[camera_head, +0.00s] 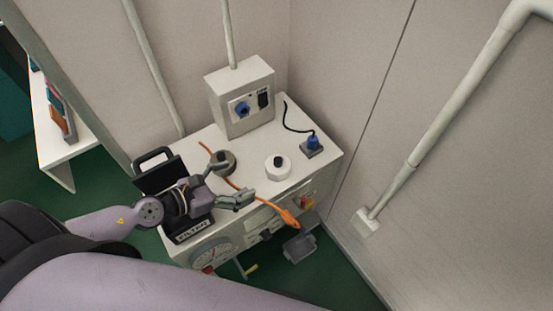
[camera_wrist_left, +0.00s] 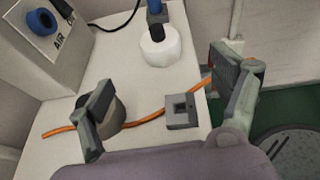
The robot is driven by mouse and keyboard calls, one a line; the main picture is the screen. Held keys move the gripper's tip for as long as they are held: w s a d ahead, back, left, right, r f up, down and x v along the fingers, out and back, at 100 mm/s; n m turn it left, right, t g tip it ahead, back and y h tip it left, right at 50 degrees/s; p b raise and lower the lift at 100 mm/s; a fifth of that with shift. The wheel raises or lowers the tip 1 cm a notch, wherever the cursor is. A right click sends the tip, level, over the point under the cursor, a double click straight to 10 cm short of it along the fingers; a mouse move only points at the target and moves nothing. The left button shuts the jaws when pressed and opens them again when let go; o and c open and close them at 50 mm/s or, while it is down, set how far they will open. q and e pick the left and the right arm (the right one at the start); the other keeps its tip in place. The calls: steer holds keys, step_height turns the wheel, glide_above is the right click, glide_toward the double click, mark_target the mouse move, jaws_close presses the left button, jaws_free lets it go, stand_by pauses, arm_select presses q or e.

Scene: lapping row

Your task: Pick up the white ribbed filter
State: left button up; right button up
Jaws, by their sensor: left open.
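The white filter (camera_head: 278,170), a short white cylinder with a dark knob on top, stands upright on the white cabinet top (camera_head: 318,168). It also shows in the left wrist view (camera_wrist_left: 160,49), beyond the fingers; its ribs are too fine to make out. My left gripper (camera_head: 229,186) is open and empty, to the left of the filter and apart from it. In the left wrist view its two fingers (camera_wrist_left: 165,78) are spread wide. My right gripper is not in view.
A grey round part (camera_head: 222,163) and an orange cable (camera_head: 262,199) lie near my left gripper. A grey block (camera_wrist_left: 182,112) shows between the fingers. A grey control box (camera_head: 240,97) stands behind. A blue plug (camera_head: 313,142) is right of the filter. An open black case (camera_head: 160,174) stands left.

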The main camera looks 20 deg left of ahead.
mark_target(274, 165)
arm_select(q)
steer(key=x, duration=0.1)
steer(key=p+x, duration=0.1)
steer(key=x, duration=0.1)
steer(key=p+x, duration=0.1)
steer(key=shift+w+d+r, duration=0.2)
steer(key=shift+d+r, duration=0.1)
steer(key=shift+d, duration=0.1)
steer(key=x, duration=0.5)
steer(key=shift+a+f+p, duration=0.15)
steer(key=shift+f+p, duration=0.1)
steer(key=shift+p, duration=0.05)
steer(key=shift+w+d+f, duration=0.2)
steer(key=shift+w+d, duration=0.1)
steer(key=shift+d, duration=0.05)
steer(key=shift+w+d+f, duration=0.15)
steer(key=shift+w+f, duration=0.05)
steer(key=shift+w, duration=0.1)
steer(key=x, duration=0.3)
steer(key=shift+w+f+b, duration=0.1)
steer(key=shift+w+b, duration=0.2)
steer(key=shift+w, duration=0.05)
steer(key=shift+w+d+f, duration=0.15)
steer(key=shift+w+d, duration=0.05)
steer(key=shift+w, duration=0.1)
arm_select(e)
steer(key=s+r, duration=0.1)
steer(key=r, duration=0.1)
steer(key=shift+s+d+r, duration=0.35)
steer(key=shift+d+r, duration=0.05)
